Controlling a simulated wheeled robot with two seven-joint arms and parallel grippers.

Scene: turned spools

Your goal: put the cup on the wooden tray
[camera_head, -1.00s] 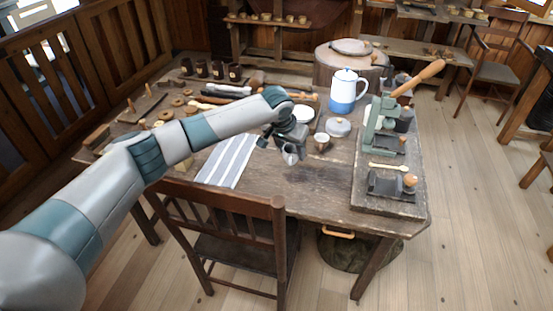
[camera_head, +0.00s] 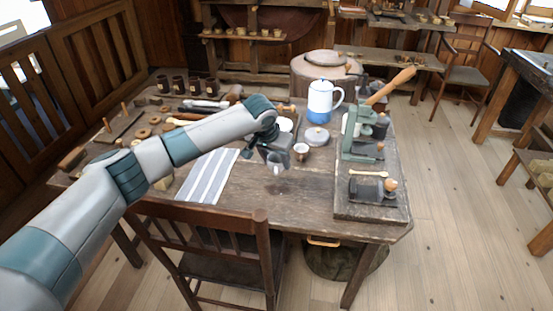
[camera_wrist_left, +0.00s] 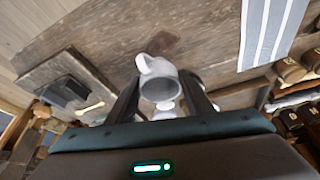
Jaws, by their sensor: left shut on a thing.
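A small white-grey cup (camera_head: 277,170) hangs below my left gripper (camera_head: 274,160) over the table. In the left wrist view the cup (camera_wrist_left: 160,86), with its handle at upper left, sits between the two dark fingers of my left gripper (camera_wrist_left: 160,98), which is shut on it. A flat wooden board (camera_head: 368,213) lies at the table's right side under a green press; another board (camera_head: 118,127) with pegs lies at the far left. I cannot tell whether either is the wooden tray. My right gripper is not in view.
A small brown-and-white cup (camera_head: 301,151) stands close to the right of the held cup. Behind are a grey lidded dish (camera_head: 317,137) and a blue-and-white pitcher (camera_head: 321,103). A striped cloth (camera_head: 208,177) lies to the left. The table's front middle is clear; a chair (camera_head: 215,225) stands before it.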

